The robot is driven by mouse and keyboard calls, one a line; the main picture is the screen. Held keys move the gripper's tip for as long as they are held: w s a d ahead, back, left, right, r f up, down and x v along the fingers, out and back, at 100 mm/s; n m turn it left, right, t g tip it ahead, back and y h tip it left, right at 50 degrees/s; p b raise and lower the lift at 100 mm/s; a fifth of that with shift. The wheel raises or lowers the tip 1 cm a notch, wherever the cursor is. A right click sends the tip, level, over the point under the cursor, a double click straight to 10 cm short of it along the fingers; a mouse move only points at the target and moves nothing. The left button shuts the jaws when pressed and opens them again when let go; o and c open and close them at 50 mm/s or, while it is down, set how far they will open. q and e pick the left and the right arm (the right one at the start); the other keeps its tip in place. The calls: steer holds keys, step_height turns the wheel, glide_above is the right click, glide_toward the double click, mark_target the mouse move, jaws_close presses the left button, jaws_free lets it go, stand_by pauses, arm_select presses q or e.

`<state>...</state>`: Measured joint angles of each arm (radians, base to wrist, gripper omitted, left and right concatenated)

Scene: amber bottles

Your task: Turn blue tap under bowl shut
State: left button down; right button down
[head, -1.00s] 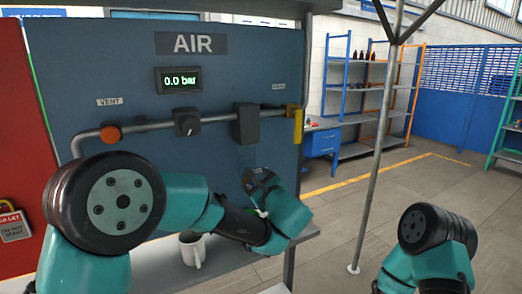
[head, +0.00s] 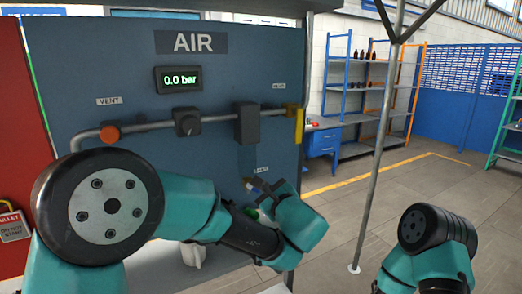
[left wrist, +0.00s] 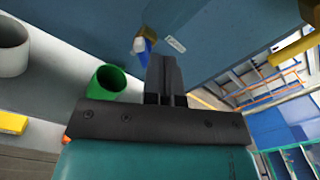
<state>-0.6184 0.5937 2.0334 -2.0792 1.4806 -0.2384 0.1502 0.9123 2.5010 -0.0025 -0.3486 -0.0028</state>
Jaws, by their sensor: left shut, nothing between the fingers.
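The blue tap (left wrist: 150,33) shows in the left wrist view with a brass-coloured end, under the translucent blue bowl (left wrist: 172,14). In the head view the bowl (head: 247,158) hangs faintly below the dark block on the air panel; the tap there is too small and covered to make out clearly. My left gripper (left wrist: 162,62) is shut and empty, its fingertips just beside the tap; I cannot tell whether they touch it. It also shows in the head view (head: 256,184), low before the panel. My right arm shows at lower right, but its gripper is out of view.
A green cup (left wrist: 106,80) and a white mug (left wrist: 12,48) stand on the bench shelf (left wrist: 60,78). The panel's pipe carries an orange vent button (head: 110,134), a black knob (head: 187,122) and a yellow handle (head: 294,124).

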arm_select(q)
steer(key=shift+s+a+f, duration=0.9)
steer(key=shift+s+f, duration=0.2)
